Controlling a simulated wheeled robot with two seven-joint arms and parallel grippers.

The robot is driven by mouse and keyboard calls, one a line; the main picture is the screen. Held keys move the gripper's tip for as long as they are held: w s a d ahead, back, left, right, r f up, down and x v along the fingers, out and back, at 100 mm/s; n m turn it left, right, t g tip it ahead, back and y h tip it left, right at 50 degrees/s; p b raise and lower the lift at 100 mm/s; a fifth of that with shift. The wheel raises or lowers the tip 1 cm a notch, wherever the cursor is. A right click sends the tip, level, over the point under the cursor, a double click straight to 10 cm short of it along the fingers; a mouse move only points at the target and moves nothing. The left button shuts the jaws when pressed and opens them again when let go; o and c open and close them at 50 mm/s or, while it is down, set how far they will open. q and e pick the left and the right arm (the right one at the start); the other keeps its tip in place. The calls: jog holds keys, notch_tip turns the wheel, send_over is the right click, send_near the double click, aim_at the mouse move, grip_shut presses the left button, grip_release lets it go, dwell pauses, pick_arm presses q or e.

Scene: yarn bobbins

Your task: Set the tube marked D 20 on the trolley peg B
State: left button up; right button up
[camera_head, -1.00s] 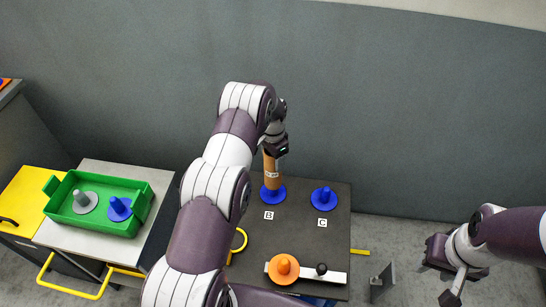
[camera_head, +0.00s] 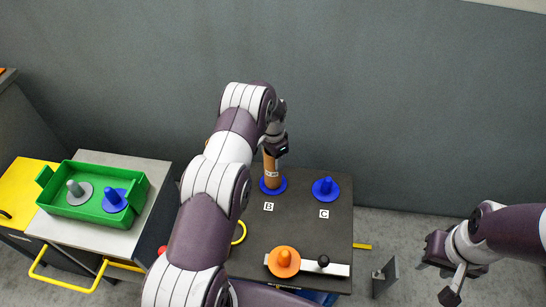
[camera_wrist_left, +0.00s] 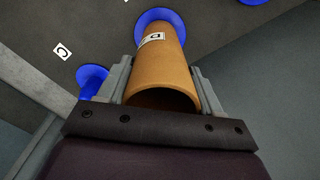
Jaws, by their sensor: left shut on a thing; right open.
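The brown tube (camera_head: 271,172) with a white label stands upright at the blue peg base (camera_head: 281,187) behind the label B (camera_head: 268,206). My left gripper (camera_head: 275,147) is shut on its upper part. In the left wrist view the tube (camera_wrist_left: 163,70) sits between both fingers, and its label shows a D; the rest is unreadable. Its far end meets the blue base (camera_wrist_left: 158,16); the peg itself is hidden, so the tube appears to be around it. The blue peg C (camera_head: 326,187) is bare. My right gripper (camera_head: 456,281) is open and empty at the far right.
A green tray (camera_head: 95,170) with a grey peg (camera_head: 75,188) and a blue peg (camera_head: 114,199) stands on the left table. My left arm covers the trolley's left side.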

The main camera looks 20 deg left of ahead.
pick_arm(q)
jog(key=shift+f+b, duration=0.3)
jog(key=shift+f, duration=0.05)
jog(key=o, duration=1.4)
notch_tip(320, 180, up, 13)
jog(key=b, duration=0.1)
jog(key=shift+f, duration=0.1)
